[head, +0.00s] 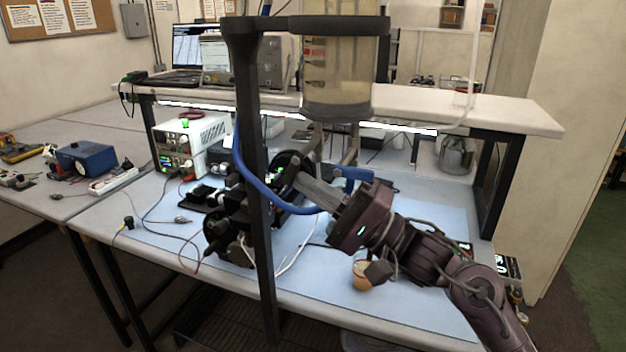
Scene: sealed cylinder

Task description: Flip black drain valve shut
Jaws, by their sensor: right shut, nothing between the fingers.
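A clear sealed cylinder (338,75) hangs in a black frame over the bench, with its lower cap (337,108) at about shelf height. Pipe fittings (350,157) show below the cylinder, partly behind my right arm. My right gripper (303,182) comes in from the lower right. Its grey fingers are shut and empty, and point left at dark parts below the cylinder. A black round part (285,165) shows by the fingertips; I cannot tell whether it is the drain valve or whether the fingers touch it. The valve's lever position cannot be made out. My left gripper is not in view.
A black upright post (253,130) stands in front of the bench, left of my gripper. A blue hose (255,183) loops near it. A power supply (190,142) and loose wires lie to the left. A small orange-brown item (361,283) sits below my wrist.

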